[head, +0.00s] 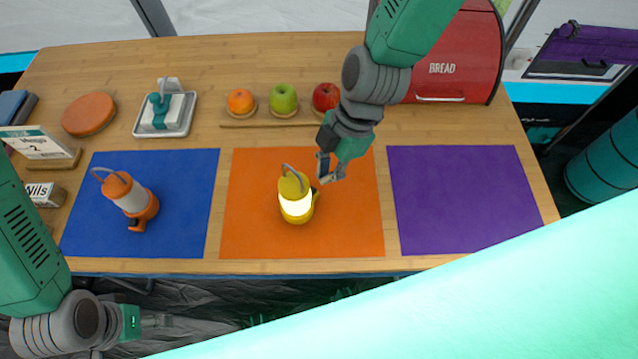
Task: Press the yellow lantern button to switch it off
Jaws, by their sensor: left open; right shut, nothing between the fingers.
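The yellow lantern (294,184) stands on the orange mat (245,235) in the middle of the table, and its light band glows bright. A small dark part shows on its right side; I cannot tell for certain whether this is the button. My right gripper (328,172) is shut and empty, reaching down from the upper right, with its fingertips just right of the lantern's top. A small gap seems to lie between them. My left gripper (160,320) is open and empty, low at the left, in front of the table's front edge.
An orange lantern (144,208) stands on the blue mat (190,235). The purple mat (465,200) is bare.

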